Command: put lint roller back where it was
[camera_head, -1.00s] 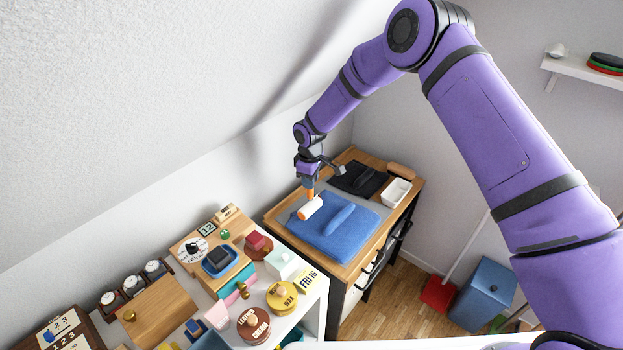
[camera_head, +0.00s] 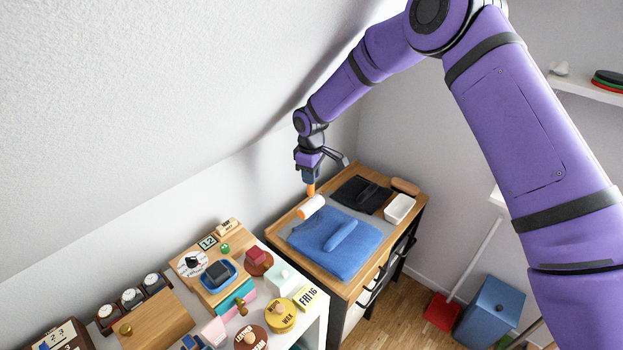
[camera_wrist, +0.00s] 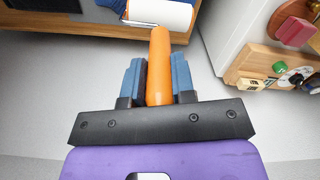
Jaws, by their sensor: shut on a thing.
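The lint roller has a white roll (camera_head: 311,207) and an orange handle (camera_head: 311,189). It hangs below my gripper (camera_head: 309,182), over the back left edge of the wooden dresser top, near the folded blue cloth (camera_head: 328,246). In the wrist view my gripper (camera_wrist: 158,85) is shut on the orange handle (camera_wrist: 160,60), with a blue finger on each side. The white roll (camera_wrist: 160,14) points away from the gripper there. I cannot tell whether the roll touches the surface below.
The dresser top (camera_head: 400,225) also holds a black cloth (camera_head: 358,194), a white bin (camera_head: 399,208) and a brown brush-like block (camera_head: 405,186). A crowded white shelf unit (camera_head: 316,322) with tins and boxes stands at the left. The sloped wall (camera_head: 150,90) is close behind my arm.

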